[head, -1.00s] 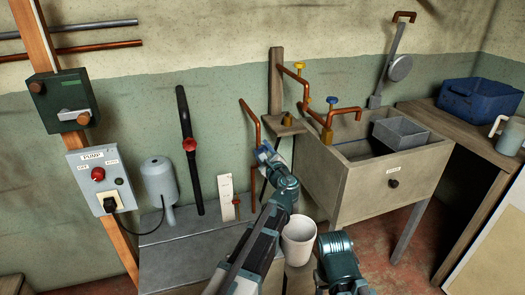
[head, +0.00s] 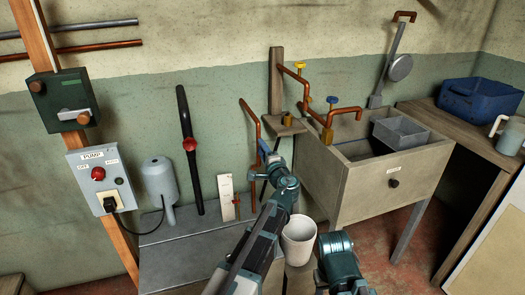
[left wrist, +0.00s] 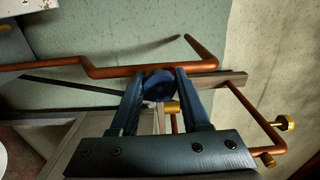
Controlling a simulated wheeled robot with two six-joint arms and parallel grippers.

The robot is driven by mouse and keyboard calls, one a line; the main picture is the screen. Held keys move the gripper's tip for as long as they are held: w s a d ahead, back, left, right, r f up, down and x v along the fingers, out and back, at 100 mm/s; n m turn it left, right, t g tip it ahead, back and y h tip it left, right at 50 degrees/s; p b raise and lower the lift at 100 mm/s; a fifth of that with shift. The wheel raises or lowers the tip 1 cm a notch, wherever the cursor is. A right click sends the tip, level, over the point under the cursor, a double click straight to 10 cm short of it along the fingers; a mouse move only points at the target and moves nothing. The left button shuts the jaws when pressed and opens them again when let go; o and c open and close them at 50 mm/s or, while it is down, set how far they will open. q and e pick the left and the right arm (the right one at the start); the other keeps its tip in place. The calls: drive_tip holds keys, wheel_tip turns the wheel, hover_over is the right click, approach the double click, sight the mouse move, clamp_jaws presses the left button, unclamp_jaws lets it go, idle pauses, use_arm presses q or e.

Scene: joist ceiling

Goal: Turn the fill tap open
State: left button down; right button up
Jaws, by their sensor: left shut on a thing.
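My left gripper (head: 266,150) reaches to the copper pipe (head: 248,112) on the wall, left of the sink. In the left wrist view its two fingers (left wrist: 157,90) are closed on a dark blue tap knob (left wrist: 157,82), beside the copper pipe (left wrist: 115,71). Another tap with a blue handle (head: 332,100) and one with a yellow handle (head: 299,65) stand above the sink.
A stone sink (head: 350,193) with a grey basin (head: 399,136) stands at right.

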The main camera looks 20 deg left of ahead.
use_arm(q)
drive_tip(key=shift+n, duration=1.1)
drive_tip(key=shift+s+f, duration=0.1)
drive_tip(key=shift+c, duration=1.9)
unclamp_jaws()
drive_tip(key=v, duration=1.3)
drive_tip(key=shift+s+d, duration=0.3)
